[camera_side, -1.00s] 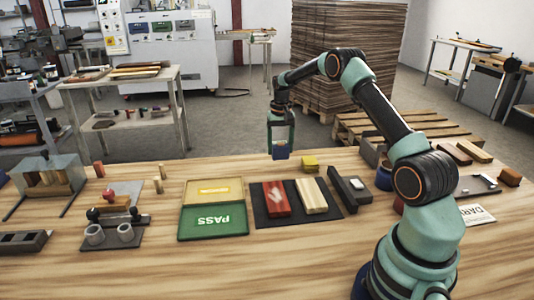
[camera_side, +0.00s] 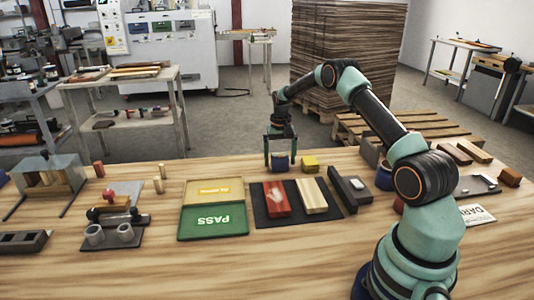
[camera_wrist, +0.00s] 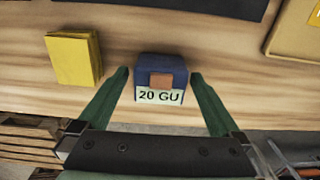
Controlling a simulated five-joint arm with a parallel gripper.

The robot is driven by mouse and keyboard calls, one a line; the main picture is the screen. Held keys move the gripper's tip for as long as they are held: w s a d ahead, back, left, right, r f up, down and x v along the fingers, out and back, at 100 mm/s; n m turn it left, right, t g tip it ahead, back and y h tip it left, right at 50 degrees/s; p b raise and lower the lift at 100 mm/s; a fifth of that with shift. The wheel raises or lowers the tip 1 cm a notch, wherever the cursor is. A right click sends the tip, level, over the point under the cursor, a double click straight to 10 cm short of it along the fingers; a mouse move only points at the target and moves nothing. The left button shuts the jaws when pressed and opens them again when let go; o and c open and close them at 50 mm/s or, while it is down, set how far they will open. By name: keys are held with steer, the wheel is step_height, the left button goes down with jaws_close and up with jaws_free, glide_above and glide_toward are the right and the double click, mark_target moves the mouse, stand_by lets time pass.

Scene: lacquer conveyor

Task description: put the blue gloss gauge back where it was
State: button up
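The blue gloss gauge (camera_side: 281,163) stands near the back edge of the bench, just left of a yellow block in the side view. In the wrist view the gauge (camera_wrist: 162,75) is upright, with a brown patch and a "20 GU" label. My gripper (camera_side: 281,160) is low over it, and its green fingers stand either side of it. The wrist view shows my gripper (camera_wrist: 162,80) open, with a gap between each finger and the gauge.
The yellow block (camera_side: 310,163) is close beside the gauge and also shows in the wrist view (camera_wrist: 74,58). A dark mat (camera_side: 262,208) holds a red panel (camera_side: 276,200) and a pale panel (camera_side: 311,196). A green PASS tray (camera_side: 212,221) and a dark block (camera_side: 349,187) flank the mat.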

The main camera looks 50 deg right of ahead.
step_height(320, 180, up, 12)
steer(key=a+r+n+t, duration=0.1)
steer(key=a+r+n, duration=0.1)
steer(key=a+r, duration=0.6)
steer(key=s+a+r+n+t, duration=0.2)
steer(key=s+a+r, duration=0.1)
steer(key=s+a, duration=0.3)
steer(key=s+a+r+n+t, duration=0.1)
steer(key=s+a+r+n, duration=0.1)
steer(key=s+a+r, duration=0.45)
steer(key=s+a+f+n+t, duration=0.1)
steer(key=s+a+f+n, duration=0.2)
steer(key=s+a+f, duration=0.3)
steer(key=shift+s+a+t, duration=0.15)
steer(key=shift+a+t, duration=0.15)
steer(key=shift+a, duration=0.55)
